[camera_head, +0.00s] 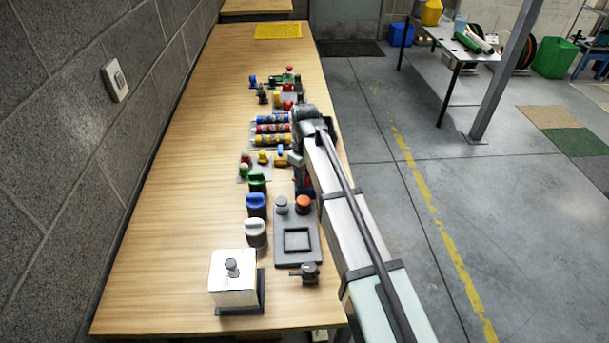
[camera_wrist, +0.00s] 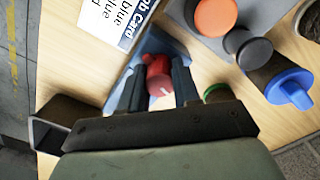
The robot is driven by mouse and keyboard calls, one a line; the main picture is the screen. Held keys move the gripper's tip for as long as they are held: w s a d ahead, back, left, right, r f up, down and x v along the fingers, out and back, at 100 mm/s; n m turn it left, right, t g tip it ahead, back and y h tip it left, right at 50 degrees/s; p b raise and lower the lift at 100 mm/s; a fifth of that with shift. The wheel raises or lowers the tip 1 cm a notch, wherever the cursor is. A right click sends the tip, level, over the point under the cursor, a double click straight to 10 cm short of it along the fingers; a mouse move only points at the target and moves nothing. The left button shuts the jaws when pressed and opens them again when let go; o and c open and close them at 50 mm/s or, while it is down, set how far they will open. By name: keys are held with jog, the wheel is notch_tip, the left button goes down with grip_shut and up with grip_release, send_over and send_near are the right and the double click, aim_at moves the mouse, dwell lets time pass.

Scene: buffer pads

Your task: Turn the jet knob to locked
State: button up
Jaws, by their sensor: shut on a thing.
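In the wrist view my gripper (camera_wrist: 160,84) is shut on a small red knob (camera_wrist: 158,68) with a white mark on its face. The knob sits on a blue base (camera_wrist: 160,42), with one finger on each side of it. The white mark points down toward my palm in the picture. No readable "jet" or "locked" label shows, so I cannot tell from lettering which knob is the jet one. In the head view my arm hides most of the gripper and the red knob.
A printed card (camera_wrist: 112,18) lies beside the blue base. A grey panel with an orange button (camera_head: 303,203) and a dark button (camera_head: 281,205) stands close by. Blue (camera_head: 256,204), white (camera_head: 256,234) and green (camera_head: 257,182) knobs line the bench (camera_head: 180,200). The bench's left side is clear.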

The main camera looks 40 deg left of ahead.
jog(key=m, duration=0.3)
jog(key=shift+m, duration=0.4)
jog(key=m, duration=0.3)
jog(key=shift+m, duration=0.3)
jog(key=m, duration=0.3)
jog(key=shift+m, duration=0.3)
jog(key=m, duration=0.4)
jog(key=shift+o, duration=1)
jog(key=shift+m, duration=1.5)
jog(key=shift+o, duration=0.2)
